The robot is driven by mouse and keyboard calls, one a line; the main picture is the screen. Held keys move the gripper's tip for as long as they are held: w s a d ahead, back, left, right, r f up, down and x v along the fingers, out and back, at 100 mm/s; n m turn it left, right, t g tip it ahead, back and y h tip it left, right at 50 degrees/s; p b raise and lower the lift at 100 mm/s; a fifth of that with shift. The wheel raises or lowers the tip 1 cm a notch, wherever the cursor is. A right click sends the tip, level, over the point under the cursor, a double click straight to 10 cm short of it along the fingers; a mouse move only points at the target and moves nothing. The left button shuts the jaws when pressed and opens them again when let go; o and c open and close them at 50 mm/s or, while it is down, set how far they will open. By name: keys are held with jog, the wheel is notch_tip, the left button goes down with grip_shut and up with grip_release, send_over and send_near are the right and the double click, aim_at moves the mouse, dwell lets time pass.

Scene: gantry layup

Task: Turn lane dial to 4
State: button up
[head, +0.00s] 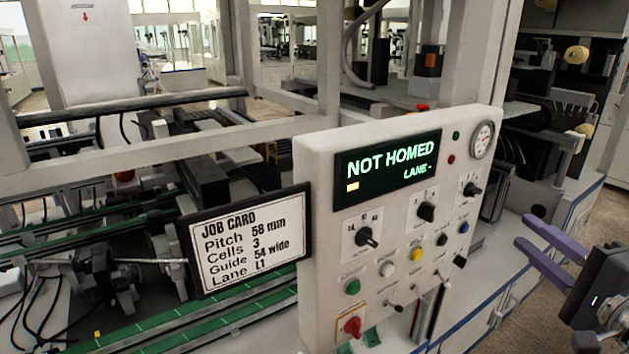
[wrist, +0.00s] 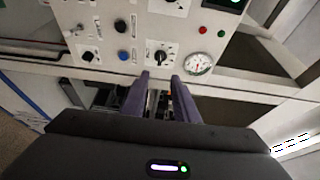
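The white control panel (head: 320,200) carries three black pointer dials: a left dial (head: 367,236), a middle dial (head: 426,211) and a right dial (head: 471,189). Their labels are too small to read, so I cannot tell which is the lane dial. The display (head: 388,170) reads "NOT HOMED" and "LANE -". My gripper (head: 519,230), with purple fingers, is open and empty, to the right of the panel and apart from it. In the wrist view, the fingertips (wrist: 159,79) point toward the panel, just below a dial (wrist: 161,56) beside the gauge.
A job card (head: 245,240) left of the panel reads "Lane L1". A round gauge (head: 482,140) sits at the panel's top right. Buttons, toggles and a red rotary switch (head: 351,326) fill the lower panel. Open floor lies at right.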

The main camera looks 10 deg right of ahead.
aim_at(477, 195)
jog(key=shift+w+d, duration=0.15)
jog(key=shift+w, duration=3.3)
jog(key=shift+w+d, duration=0.15)
jog(key=shift+w, duration=3.25)
jog(key=shift+c, duration=0.3)
grip_shut()
jog(key=shift+d, duration=0.1)
